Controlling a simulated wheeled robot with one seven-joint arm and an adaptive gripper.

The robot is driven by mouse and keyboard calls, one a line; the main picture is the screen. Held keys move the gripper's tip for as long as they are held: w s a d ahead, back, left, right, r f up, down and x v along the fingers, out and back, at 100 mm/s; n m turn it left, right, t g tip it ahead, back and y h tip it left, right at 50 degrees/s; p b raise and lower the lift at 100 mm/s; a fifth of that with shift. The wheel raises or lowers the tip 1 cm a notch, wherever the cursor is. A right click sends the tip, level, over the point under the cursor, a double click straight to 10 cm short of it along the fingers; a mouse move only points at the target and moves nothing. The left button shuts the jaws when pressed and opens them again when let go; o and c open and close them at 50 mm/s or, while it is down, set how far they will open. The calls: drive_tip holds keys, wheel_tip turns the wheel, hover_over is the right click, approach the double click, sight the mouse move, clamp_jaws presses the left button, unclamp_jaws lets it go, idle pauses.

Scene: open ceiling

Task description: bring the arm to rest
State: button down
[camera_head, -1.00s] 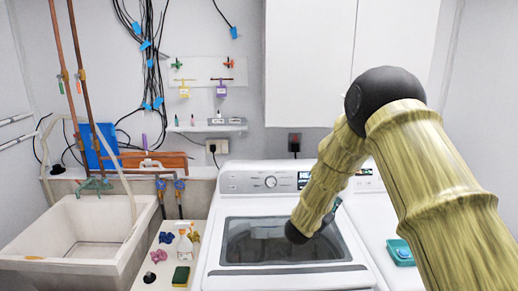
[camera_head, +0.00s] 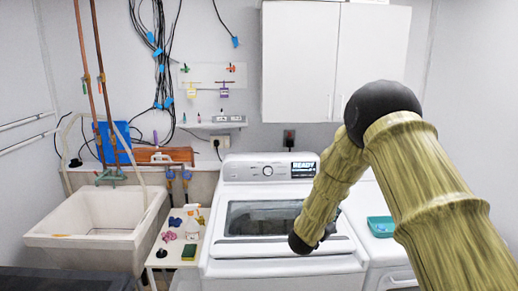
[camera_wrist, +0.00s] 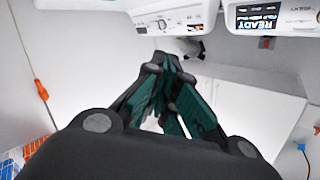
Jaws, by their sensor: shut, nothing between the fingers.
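My arm reaches in from the right of the head view, bent at a black elbow joint, with its forearm angled down in front of the white washing machine (camera_head: 232,269). In the head view my gripper is mostly hidden behind the forearm's end. In the wrist view my gripper (camera_wrist: 162,62) shows dark green and black fingers drawn together, shut with nothing between them. The washer's control panel shows at the top of the wrist view, with a lit display (camera_wrist: 262,18) reading READY.
A utility sink (camera_head: 100,248) stands at left, beside a narrow white stand (camera_head: 165,262) with small bottles and a sponge. A second white machine (camera_head: 385,258) with a teal tray (camera_head: 381,226) is at right. White cabinets (camera_head: 300,60) hang above. A dark surface (camera_head: 70,280) fills the lower left.

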wheel_tip(320, 180, down, 7)
drive_tip(key=n+y, duration=0.1)
drive_tip(key=s+a+f+n+g+y+b, duration=0.1)
drive_tip(key=s+f+n+g+y+b, duration=0.25)
drive_tip(key=s+f, duration=1.05)
drive_tip(key=s+a+f+n+g+y+b, duration=0.1)
drive_tip(key=s+f+n+g+y+b, duration=0.2)
drive_tip(key=s+f, duration=1.15)
drive_tip(key=s+f+n+g+y+b, duration=0.1)
drive_tip(key=s+f+g, duration=0.1)
drive_tip(key=s, duration=0.8)
drive_tip(key=s+a+f+n+g+y+b, duration=0.1)
drive_tip(key=s+f, duration=0.4)
drive_tip(key=s, duration=0.5)
drive_tip(key=s+a+f+n+g+y+b, duration=0.1)
drive_tip(key=s+f+n+g, duration=0.1)
drive_tip(key=s, duration=0.8)
wheel_tip(320, 180, down, 2)
drive_tip(key=shift+s+a+g+b, duration=0.15)
drive_tip(key=shift+a+g+b, duration=0.15)
drive_tip(key=shift+g, duration=0.25)
